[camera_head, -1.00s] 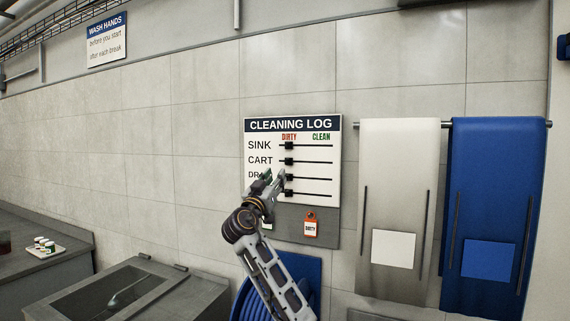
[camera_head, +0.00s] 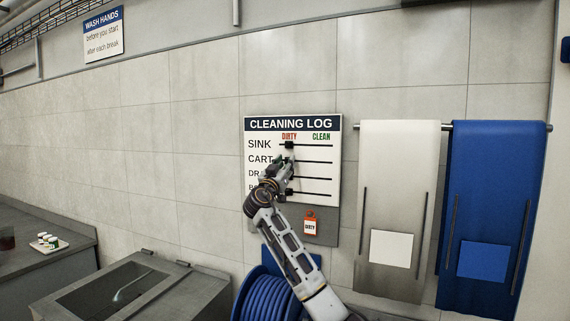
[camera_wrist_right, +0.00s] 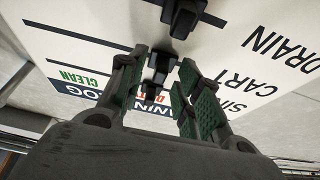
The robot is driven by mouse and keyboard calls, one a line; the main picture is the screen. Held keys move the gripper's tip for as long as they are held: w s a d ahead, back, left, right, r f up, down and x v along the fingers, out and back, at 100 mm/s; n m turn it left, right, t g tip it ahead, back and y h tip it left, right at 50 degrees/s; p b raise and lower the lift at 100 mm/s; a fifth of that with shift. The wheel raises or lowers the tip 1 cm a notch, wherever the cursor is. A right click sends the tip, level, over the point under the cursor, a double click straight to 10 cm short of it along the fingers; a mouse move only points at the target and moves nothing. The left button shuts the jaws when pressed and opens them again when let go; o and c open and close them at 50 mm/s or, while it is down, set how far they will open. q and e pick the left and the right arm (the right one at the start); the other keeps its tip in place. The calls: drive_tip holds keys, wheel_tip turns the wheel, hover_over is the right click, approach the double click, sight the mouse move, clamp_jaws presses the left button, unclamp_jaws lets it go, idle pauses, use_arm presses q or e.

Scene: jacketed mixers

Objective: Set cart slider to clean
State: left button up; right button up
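The cleaning log board (camera_head: 325,180) hangs on the tiled wall, with DIRTY and CLEAN columns and several slider rows. My right gripper (camera_head: 284,160) is at the CART row, near the DIRTY end, and hides the cart slider in the head view. In the right wrist view the gripper (camera_wrist_right: 163,64) is open, its green-padded fingertips on either side of the black cart slider (camera_wrist_right: 162,62). Contact cannot be told. The sink slider (camera_head: 289,145) sits under DIRTY. My left gripper is not in view.
A red DIRTY tag (camera_head: 310,223) hangs below the rows. A blue hose reel (camera_head: 268,296) and a grey sink (camera_head: 115,290) stand below.

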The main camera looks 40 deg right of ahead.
drive_tip(key=shift+c, duration=0.3)
clamp_jaws()
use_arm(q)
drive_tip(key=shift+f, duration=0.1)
